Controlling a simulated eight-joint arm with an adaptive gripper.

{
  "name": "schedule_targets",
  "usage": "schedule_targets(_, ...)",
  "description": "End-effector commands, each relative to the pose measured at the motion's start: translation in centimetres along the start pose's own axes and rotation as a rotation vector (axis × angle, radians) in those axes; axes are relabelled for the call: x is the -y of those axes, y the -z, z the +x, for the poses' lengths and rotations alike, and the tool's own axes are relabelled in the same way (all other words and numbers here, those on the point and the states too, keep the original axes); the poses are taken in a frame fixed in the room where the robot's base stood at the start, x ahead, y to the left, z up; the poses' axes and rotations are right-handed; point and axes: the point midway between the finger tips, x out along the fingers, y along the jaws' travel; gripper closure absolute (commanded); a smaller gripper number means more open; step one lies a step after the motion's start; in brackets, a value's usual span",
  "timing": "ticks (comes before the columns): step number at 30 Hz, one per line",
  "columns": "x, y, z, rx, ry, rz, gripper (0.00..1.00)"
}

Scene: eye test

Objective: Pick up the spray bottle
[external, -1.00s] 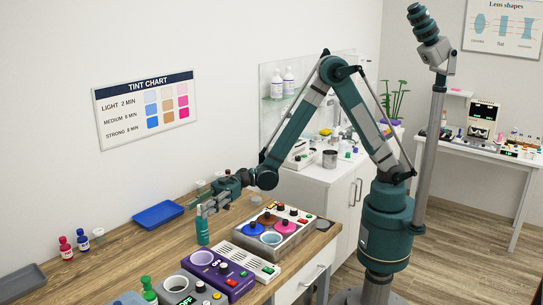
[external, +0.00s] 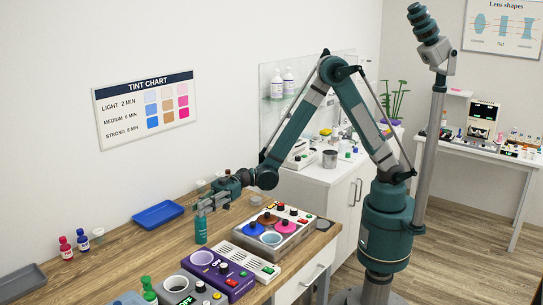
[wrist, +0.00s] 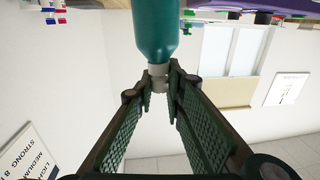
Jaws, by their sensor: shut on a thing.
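The spray bottle (external: 201,231) is teal and upright at the wooden table, left of the steel tinting unit. It also shows in the wrist view (wrist: 155,28), at the top, with a pale grey neck. My gripper (external: 204,206) is at the bottle's top end. In the wrist view my gripper (wrist: 159,86) has its fingertips on either side of the grey neck, shut on it. The bottle's spray head is hidden by the fingers in the external view. I cannot tell whether its base touches the table.
The steel unit with coloured pots (external: 270,236) and a purple device (external: 220,278) stand close on the right. A blue tray (external: 158,214) lies behind left. Small red and blue bottles (external: 74,245) stand at the left. The wood left of the bottle is clear.

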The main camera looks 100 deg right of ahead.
Motion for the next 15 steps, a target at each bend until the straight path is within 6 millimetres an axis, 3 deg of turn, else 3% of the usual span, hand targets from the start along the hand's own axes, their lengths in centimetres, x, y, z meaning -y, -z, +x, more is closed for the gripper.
schedule_targets(8, 0.0, 0.2, 0.0, 0.000, 0.000, 0.000, 1.00)
schedule_targets(15, 0.0, 1.9, 0.0, 0.000, 0.000, 0.000, 1.00)
